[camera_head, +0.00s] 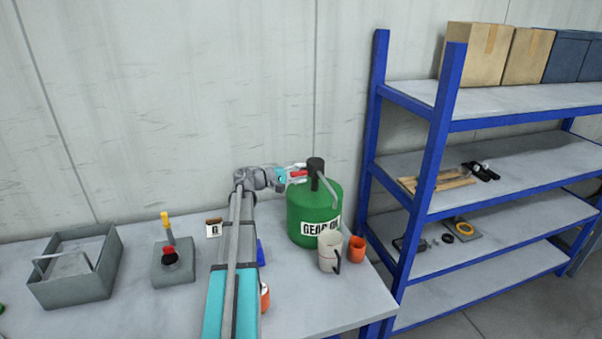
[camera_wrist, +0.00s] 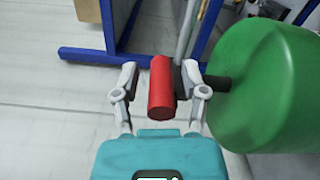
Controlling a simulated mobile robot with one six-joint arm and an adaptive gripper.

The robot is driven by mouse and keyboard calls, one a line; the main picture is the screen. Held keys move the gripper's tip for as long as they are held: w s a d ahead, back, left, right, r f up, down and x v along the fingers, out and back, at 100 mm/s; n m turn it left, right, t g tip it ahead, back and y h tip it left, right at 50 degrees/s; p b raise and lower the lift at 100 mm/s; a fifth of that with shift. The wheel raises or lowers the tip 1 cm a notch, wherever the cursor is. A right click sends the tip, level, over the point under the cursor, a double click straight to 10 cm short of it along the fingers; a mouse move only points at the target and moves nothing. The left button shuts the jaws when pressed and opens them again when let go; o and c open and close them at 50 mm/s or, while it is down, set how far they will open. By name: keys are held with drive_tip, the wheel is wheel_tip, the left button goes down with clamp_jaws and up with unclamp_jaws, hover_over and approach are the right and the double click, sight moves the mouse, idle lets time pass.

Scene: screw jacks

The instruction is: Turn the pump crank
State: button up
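The green drum (camera_head: 304,204) labelled as gear oil stands on the right part of the bench. A dark pump head (camera_head: 315,165) with a grey spout pipe (camera_head: 328,188) sits on top. The crank's red handle (camera_head: 299,174) sticks out on the drum's left side. In the wrist view the red handle (camera_wrist: 161,88) lies between the fingers of my gripper (camera_wrist: 160,82), beside the green drum (camera_wrist: 265,85). The fingers are apart, with a visible gap on the handle's left; contact on the right is unclear. The crank's dark arm (camera_wrist: 205,82) is partly hidden by the right finger.
A white mug (camera_head: 329,252) and an orange mug (camera_head: 356,248) stand close in front of the drum. A grey box (camera_head: 75,275) and a grey block (camera_head: 174,265) with a red-knobbed lever are at left. A blue shelf rack (camera_head: 432,150) stands right of the bench.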

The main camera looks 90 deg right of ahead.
idle(0.4)
drive_tip(key=v, duration=1.2)
idle(0.3)
drive_tip(key=w+a+f+n+t+h, duration=0.1)
drive_tip(key=w+a+f+t, duration=0.2)
drive_tip(key=w, duration=0.4)
drive_tip(key=w+a+f+n+t+h, duration=0.1)
drive_tip(key=w+a+f, duration=0.1)
drive_tip(key=w+a, duration=0.45)
drive_tip(key=w+a+f+n+t+h, duration=0.1)
drive_tip(key=w+a+f+t, duration=0.15)
drive_tip(key=w, duration=0.65)
drive_tip(key=w+a+f+n+t+y, duration=0.1)
drive_tip(key=w+a+f+n+t, duration=0.35)
drive_tip(key=w+a, duration=1.2)
drive_tip(key=w+a+f+n+t+y, duration=0.1)
drive_tip(key=w+a+f+t, duration=0.15)
drive_tip(key=a, duration=0.45)
drive_tip(key=w+a+f+t+y, duration=0.1)
drive_tip(key=w+a, duration=0.2)
drive_tip(key=a, duration=0.5)
drive_tip(key=w+a+f+n+t+y, duration=0.1)
drive_tip(key=w+a+f+t, duration=0.1)
drive_tip(key=a, duration=0.5)
drive_tip(key=a+f+n+y, duration=0.1)
drive_tip(key=a+n+y, duration=0.2)
drive_tip(key=a, duration=2)
drive_tip(key=shift+s+a+t+y, duration=0.25)
drive_tip(key=shift+t+y, duration=0.1)
drive_tip(key=shift+y, duration=0.25)
